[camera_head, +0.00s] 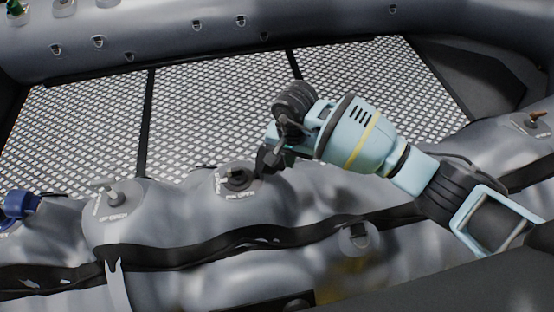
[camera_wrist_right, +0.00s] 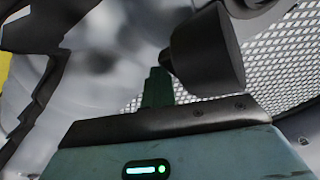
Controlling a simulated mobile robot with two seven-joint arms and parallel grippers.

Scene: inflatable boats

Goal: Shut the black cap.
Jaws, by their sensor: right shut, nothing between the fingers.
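The black cap (camera_head: 238,176) is on a round grey valve base on the near grey tube, left of centre in the head view. My right gripper (camera_head: 264,160) is just right of and above it, with its dark fingers close to the cap. Whether they touch cannot be told. In the right wrist view, a dark cylindrical piece that looks like the black cap (camera_wrist_right: 208,55) hangs beside a dark finger of my right gripper (camera_wrist_right: 160,86). My right gripper is shut with nothing held. The cap's hinge and exact tilt are unclear. My left gripper is out of view.
A grey valve (camera_head: 110,196) and a blue cap (camera_head: 18,206) lie further left on the same tube. An orange-topped valve (camera_head: 534,120) is at the far right. The patterned floor (camera_head: 205,105) behind is clear. A black strap (camera_head: 220,244) runs along the near tube.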

